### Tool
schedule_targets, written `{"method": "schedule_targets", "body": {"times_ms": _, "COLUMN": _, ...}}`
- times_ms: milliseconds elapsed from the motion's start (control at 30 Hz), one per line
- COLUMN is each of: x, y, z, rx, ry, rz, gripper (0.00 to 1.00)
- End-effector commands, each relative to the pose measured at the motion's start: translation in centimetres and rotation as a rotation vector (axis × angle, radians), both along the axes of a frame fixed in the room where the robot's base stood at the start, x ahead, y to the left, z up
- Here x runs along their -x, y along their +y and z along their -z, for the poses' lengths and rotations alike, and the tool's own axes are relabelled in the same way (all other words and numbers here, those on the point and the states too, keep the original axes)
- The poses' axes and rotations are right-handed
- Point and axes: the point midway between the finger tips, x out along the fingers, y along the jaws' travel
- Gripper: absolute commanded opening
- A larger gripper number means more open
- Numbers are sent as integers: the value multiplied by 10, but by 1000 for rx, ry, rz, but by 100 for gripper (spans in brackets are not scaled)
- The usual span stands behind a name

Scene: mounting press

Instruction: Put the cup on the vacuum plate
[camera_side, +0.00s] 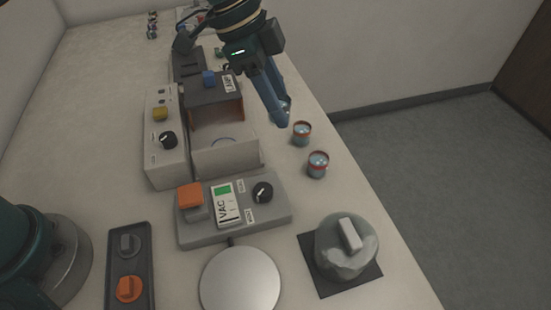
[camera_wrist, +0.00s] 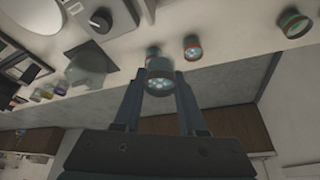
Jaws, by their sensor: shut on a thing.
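In the side view my gripper (camera_side: 284,115) is at the top, above the bench's right side near the wall edge. In the wrist view my gripper (camera_wrist: 162,82) is shut on a small round cup (camera_wrist: 159,88), which has a dark greenish rim and pale spots inside. In the side view the held cup is mostly hidden by the fingers. The vacuum plate (camera_side: 240,282), a bare silver disc, lies at the bottom middle, in front of the grey VAC box (camera_side: 267,214). My gripper is well apart from it.
Two orange-rimmed cups (camera_side: 302,139) (camera_side: 318,170) stand on the bench close to my gripper. A grey round block with a handle (camera_side: 347,258) sits on a dark mat right of the plate. Boxes with knobs (camera_side: 163,155) stand left. The bench edge is to the right.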

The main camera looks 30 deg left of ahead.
Motion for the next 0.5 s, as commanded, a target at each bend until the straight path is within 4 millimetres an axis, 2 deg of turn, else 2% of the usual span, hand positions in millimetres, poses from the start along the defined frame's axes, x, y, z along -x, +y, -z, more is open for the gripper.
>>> {"method": "schedule_targets", "body": {"times_ms": 267, "x": 39, "y": 10, "z": 9, "rx": 2, "ry": 5, "rz": 451, "gripper": 0}}
{"method": "schedule_targets", "body": {"times_ms": 500, "x": 93, "y": 22, "z": 4, "rx": 1, "ry": 4, "rz": 995, "gripper": 0}}
